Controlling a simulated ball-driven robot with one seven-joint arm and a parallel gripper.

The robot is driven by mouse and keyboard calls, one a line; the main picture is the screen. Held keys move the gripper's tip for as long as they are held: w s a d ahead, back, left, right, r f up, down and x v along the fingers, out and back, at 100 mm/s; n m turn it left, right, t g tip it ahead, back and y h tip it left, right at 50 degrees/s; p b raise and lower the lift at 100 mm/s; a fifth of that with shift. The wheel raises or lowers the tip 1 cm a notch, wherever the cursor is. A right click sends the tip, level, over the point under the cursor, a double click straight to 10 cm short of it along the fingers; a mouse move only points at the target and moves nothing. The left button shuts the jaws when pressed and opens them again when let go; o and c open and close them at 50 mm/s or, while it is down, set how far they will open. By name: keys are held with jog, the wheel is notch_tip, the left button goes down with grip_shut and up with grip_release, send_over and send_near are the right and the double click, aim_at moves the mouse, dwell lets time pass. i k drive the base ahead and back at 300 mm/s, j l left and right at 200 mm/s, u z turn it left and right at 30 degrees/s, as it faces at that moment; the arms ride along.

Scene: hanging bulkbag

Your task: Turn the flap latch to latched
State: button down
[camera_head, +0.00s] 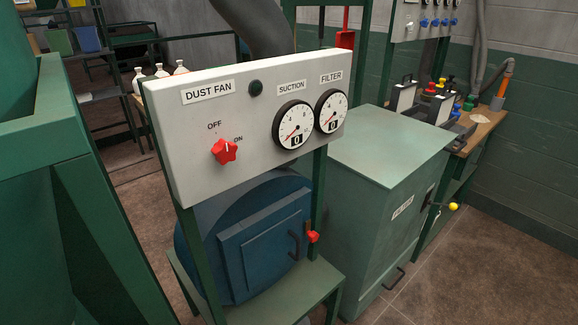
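A small red latch (313,237) sits at the right edge of the blue drum, next to a raised square flap (262,250). The flap looks closed and has a dark handle (293,245) on its right side. I cannot tell from here whether the latch is turned to latched. The drum (200,246) sits on a green stand, below the dust fan panel (180,110). My gripper is not in view.
The panel carries a red star knob (224,151) and two gauges, one labelled suction (293,124). A green filter cabinet (385,150) with a yellow-knobbed lever (453,206) stands to the right. A green structure (60,180) fills the left. Brown floor (460,275) is clear at lower right.

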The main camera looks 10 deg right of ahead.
aim_at(313, 236)
jog(key=i+l, duration=0.2)
jog(key=l, duration=0.15)
jog(key=i+l, duration=0.25)
jog(key=l, duration=0.15)
jog(key=i+l, duration=0.2)
jog(key=l, duration=0.15)
